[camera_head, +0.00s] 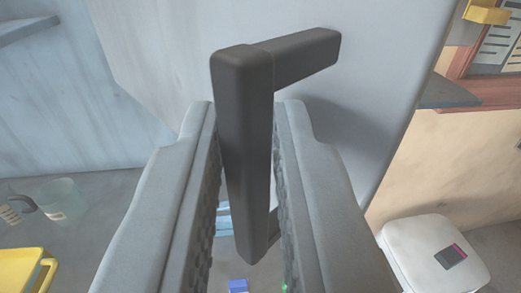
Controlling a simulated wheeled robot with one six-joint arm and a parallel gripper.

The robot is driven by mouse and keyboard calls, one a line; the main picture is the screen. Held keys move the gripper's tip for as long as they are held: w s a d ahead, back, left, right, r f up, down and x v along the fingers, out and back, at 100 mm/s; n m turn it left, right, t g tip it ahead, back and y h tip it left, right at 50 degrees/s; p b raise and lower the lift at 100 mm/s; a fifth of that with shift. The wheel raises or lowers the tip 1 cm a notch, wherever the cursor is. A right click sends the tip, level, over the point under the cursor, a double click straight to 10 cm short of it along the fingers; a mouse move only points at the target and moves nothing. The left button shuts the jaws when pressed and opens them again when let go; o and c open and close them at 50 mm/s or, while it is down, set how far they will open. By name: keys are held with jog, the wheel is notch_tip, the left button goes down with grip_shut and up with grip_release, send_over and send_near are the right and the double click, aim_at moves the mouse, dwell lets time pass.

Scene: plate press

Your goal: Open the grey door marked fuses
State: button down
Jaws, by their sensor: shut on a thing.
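The grey door (160,50) fills the upper middle of the view. Its right edge runs down at a slant, and no fuses marking shows on the part in view. A dark handle (243,100) stands out from the door, with an arm at its top reaching right to the door face. My gripper (245,185) is shut on the upright bar of the handle, one textured pad on each side. Part of the door and floor is hidden behind my fingers.
A white box (420,250) with a small dark panel lies at the lower right. A yellow container (25,268) and a clear cup (62,200) stand at the lower left. A grey shelf (28,28) juts in at the upper left. A board with papers (495,50) hangs at the upper right.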

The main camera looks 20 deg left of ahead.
jog(key=s+a+m+h, duration=0.6)
jog(key=s+a+h, duration=0.4)
jog(key=a, duration=0.6)
jog(key=shift+s+r+m, duration=0.25)
jog(key=shift+s+m, duration=0.05)
jog(key=shift+s, duration=0.3)
jog(key=shift+f, duration=0.1)
jog(key=c, duration=1.5)
grip_release()
jog(key=shift+w+f, duration=0.1)
jog(key=shift+w, duration=0.1)
jog(key=shift+s, duration=0.1)
jog(key=v, duration=1.7)
jog(key=shift+s+a+f, duration=0.1)
jog(key=shift+s, duration=0.05)
